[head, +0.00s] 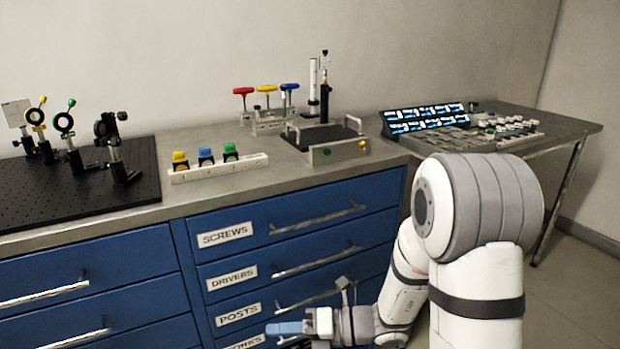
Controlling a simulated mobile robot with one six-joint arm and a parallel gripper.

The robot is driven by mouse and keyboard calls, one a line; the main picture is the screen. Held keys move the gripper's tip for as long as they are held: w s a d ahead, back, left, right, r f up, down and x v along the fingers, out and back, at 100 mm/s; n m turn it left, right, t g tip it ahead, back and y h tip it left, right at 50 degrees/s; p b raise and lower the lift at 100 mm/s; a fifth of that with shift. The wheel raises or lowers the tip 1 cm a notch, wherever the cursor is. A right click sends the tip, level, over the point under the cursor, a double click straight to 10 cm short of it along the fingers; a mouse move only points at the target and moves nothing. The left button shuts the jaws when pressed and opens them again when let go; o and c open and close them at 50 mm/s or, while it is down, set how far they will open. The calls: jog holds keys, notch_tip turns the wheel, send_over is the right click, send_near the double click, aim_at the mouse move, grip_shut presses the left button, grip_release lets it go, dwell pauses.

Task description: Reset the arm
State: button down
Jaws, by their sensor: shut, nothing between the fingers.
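My white arm (480,265) stands at the right of the head view and bends down in front of the blue drawer cabinet. My gripper (285,329) is low at the bottom edge of the view, pointing left, with light blue-grey fingers. It is shut and empty. It is in front of the drawers near the POSTS label (239,314) and partly covers the front below it. Part of the gripper is cut off by the frame edge.
Drawers labelled SCREWS (225,235) and DRIVERS (231,276) have protruding handles.

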jog(key=s+d+r+n+g+h+p, duration=0.25)
jog(key=s+r+n+h+p, duration=0.2)
jog(key=r+n, duration=0.3)
jog(key=s+d+r+n+g+h+p, duration=0.1)
jog(key=s+d+r+n+h+p, duration=0.3)
jog(key=r+n+p, duration=0.4)
jog(key=s+d+r+n+t+h+p, duration=0.2)
jog(key=d+r+n+t+h+p, duration=0.3)
jog(key=d+r+n, duration=0.9)
jog(key=n+h+p, duration=0.2)
jog(key=h+p, duration=0.1)
jog(key=shift+d, duration=0.3)
jog(key=shift+t, duration=0.25)
